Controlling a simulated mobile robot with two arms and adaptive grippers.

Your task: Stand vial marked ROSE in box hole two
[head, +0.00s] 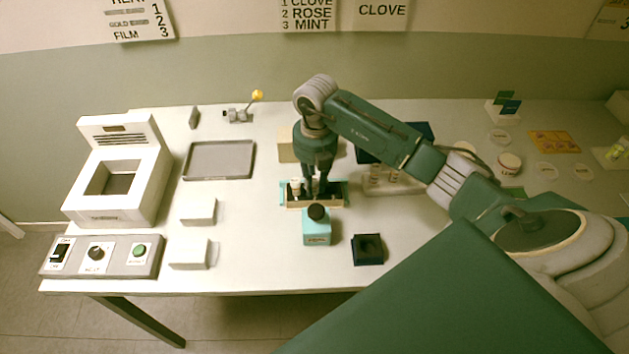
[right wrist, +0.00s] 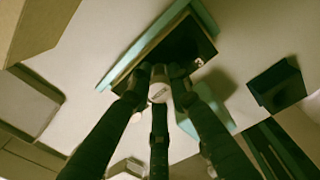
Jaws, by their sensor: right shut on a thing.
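My right gripper (head: 316,188) points down over the small box (head: 331,204), which has a pale front and teal edges. In the right wrist view, its fingers (right wrist: 160,80) are shut on a white-topped vial (right wrist: 159,92), seen against the box's dark inside (right wrist: 185,48). The mark on the vial is not readable, and I cannot tell how deep it sits in a hole. In the head view the fingers mostly hide it. Another white-topped vial (head: 296,186) stands at the box's left end. My left gripper is not in view.
A dark square holder (head: 368,250) is at front right. A pale rack (head: 408,186) with vials is to the right. A wall sign (head: 307,14) lists 1 CLOVE, 2 ROSE, 3 MINT.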

